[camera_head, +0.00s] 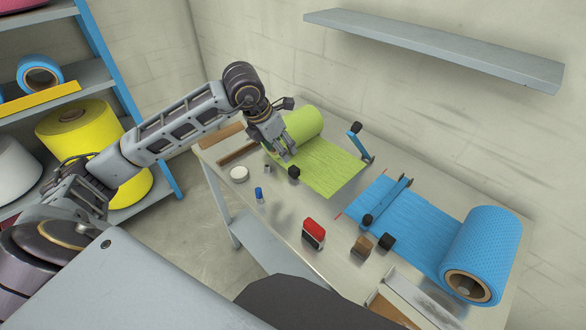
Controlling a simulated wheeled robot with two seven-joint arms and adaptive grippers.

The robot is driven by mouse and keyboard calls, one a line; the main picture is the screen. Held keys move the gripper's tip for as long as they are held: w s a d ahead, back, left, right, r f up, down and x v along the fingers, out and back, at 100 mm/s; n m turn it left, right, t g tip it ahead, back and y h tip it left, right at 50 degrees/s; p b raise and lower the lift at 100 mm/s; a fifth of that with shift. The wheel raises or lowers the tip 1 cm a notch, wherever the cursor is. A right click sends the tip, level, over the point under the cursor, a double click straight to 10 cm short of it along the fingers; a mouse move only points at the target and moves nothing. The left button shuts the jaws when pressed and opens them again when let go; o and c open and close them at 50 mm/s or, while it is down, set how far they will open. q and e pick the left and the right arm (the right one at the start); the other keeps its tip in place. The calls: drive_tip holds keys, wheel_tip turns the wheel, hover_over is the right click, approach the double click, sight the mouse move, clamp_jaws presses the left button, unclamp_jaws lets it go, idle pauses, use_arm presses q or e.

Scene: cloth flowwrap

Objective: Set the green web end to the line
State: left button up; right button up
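The green web (335,171) comes off a green roll (302,124) and lies flat on the metal table. Its free end is at the right, apart from the blue web (400,220), with a strip of bare table between. A short red line mark (338,215) shows on the table in that strip. My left gripper (287,156) is over the left edge of the green web, close to the roll. Its fingertips are small and partly hidden, so I cannot tell whether they are open or touch the web. My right gripper is out of view.
A blue bar (360,146) with a black knob stands raised behind the green end. A black block (293,172), white tape (239,174), blue-capped item (259,195) and red item (313,232) sit in front.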

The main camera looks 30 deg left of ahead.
sight(293, 169)
use_arm(q)
drive_tip(key=x, duration=1.1)
drive_tip(key=shift+w+d+f, duration=0.1)
drive_tip(key=shift+f, duration=0.15)
drive_tip(key=shift+w+d+f, duration=0.1)
drive_tip(key=shift+w+f, duration=0.15)
drive_tip(key=shift+f, duration=0.35)
drive_tip(key=shift+w+f, duration=0.1)
drive_tip(key=shift+f, duration=0.2)
drive_tip(key=c, duration=0.4)
clamp_jaws()
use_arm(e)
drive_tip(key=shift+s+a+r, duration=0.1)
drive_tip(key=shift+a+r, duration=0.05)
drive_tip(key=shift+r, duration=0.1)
